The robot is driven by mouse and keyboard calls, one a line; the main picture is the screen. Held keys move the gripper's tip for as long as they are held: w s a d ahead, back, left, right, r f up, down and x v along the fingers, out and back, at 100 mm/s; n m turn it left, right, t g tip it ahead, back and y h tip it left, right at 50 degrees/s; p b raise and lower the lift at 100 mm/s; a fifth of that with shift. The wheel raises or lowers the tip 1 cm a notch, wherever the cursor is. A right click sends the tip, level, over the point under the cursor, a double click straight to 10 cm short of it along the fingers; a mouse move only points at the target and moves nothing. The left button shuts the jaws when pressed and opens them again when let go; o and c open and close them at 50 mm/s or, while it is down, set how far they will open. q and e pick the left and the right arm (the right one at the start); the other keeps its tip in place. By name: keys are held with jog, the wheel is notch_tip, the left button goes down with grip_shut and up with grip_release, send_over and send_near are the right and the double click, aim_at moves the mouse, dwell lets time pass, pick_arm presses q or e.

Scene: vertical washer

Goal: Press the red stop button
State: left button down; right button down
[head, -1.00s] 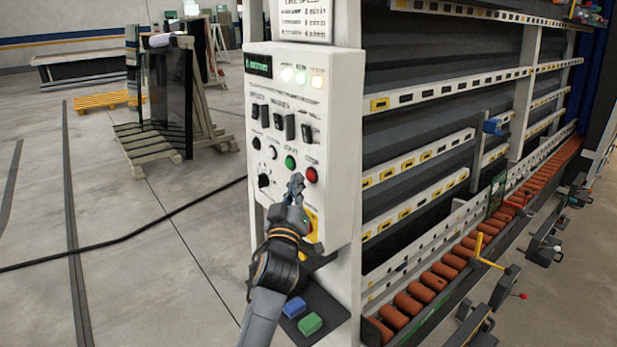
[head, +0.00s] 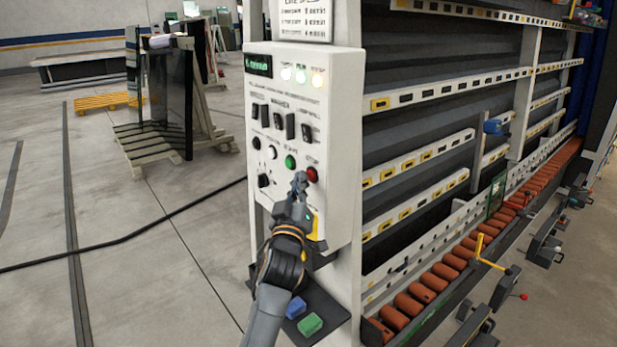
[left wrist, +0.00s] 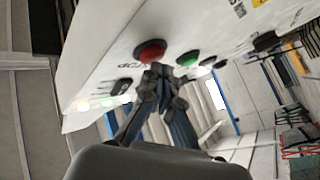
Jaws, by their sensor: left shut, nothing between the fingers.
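The red stop button (head: 312,174) is a round red knob at the lower right of the white control panel (head: 341,100). My left gripper (head: 299,180) is shut and empty, its tips just left of and slightly below the button in the head view. In the left wrist view the red button (left wrist: 150,52) is just beyond the fingertips (left wrist: 157,72) of my left gripper. I cannot tell whether they touch it. My right gripper is not in view.
A green button (head: 291,162) is left of the red one, also seen in the left wrist view (left wrist: 188,58). Black switches and a selector knob (head: 264,181) share the panel. Below is a dark shelf with a blue block (head: 295,308) and a green block (head: 310,324).

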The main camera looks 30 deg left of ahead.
pick_arm(q)
jog(key=shift+w+d, duration=0.2)
jog(key=shift+w, duration=0.2)
dwell(0.6)
jog(key=shift+s, duration=0.1)
jog(key=shift+s+a, duration=0.35)
jog(key=shift+s, duration=0.45)
jog(key=s, duration=0.1)
jog(key=s+a+p, duration=0.1)
jog(key=s, duration=0.1)
jog(key=s+a+p, duration=0.1)
jog(key=shift+s, duration=0.3)
jog(key=shift+f, duration=0.1)
dwell(0.5)
